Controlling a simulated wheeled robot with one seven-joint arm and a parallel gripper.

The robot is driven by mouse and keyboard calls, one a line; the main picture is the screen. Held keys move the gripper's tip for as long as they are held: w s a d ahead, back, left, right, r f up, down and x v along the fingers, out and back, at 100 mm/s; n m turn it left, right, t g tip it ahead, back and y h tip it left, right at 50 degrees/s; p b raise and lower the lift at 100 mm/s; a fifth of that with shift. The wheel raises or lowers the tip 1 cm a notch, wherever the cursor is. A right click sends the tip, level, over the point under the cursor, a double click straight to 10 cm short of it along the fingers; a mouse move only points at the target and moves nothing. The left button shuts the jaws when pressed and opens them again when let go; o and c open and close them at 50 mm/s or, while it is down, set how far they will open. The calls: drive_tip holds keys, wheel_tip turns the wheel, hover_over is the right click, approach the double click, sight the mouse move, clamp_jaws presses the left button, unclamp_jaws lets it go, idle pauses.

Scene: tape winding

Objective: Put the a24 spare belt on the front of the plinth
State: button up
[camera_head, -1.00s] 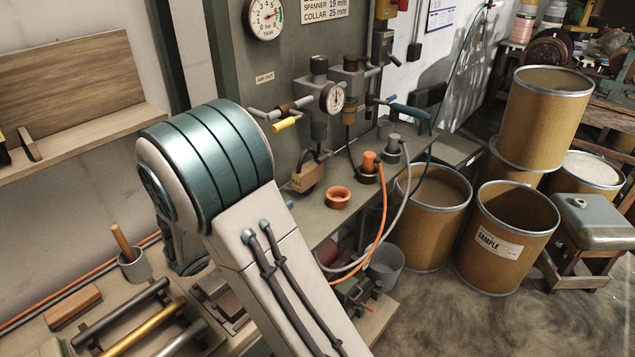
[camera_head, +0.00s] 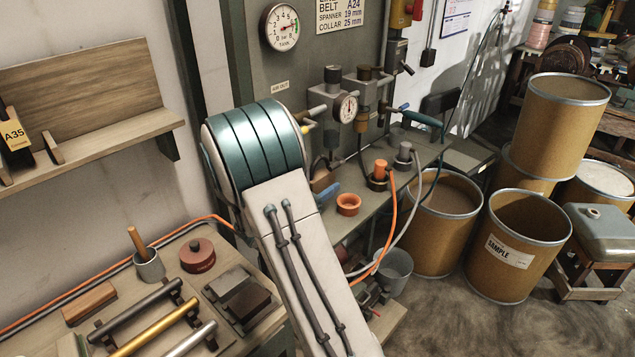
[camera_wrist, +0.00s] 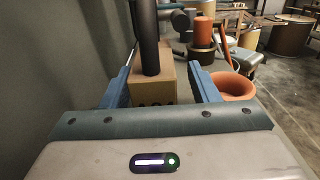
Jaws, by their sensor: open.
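A tan block with a dark upright piece above it, probably the A24 spare belt in its sleeve, stands on the grey-green machine ledge, which I take for the plinth (camera_head: 352,232). In the wrist view the block (camera_wrist: 153,92) has dark marking low on its face, partly hidden by my gripper body. My gripper (camera_wrist: 161,70) is open, one blue finger on each side of the block. I cannot tell whether either finger touches it. In the head view my arm hides most of the block, and a blue finger (camera_head: 328,196) shows beside it.
Hoses, a valve and a pressure gauge (camera_head: 346,107) crowd the ledge behind. A belt tagged A35 (camera_head: 15,137) is on the wall shelf at left. Fibre drums (camera_head: 437,238) stand at right.

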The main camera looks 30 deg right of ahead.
drive_tip(key=shift+w+d, duration=0.2)
drive_tip(key=shift+d, duration=0.4)
clamp_jaws()
drive_tip(key=shift+r, duration=0.2)
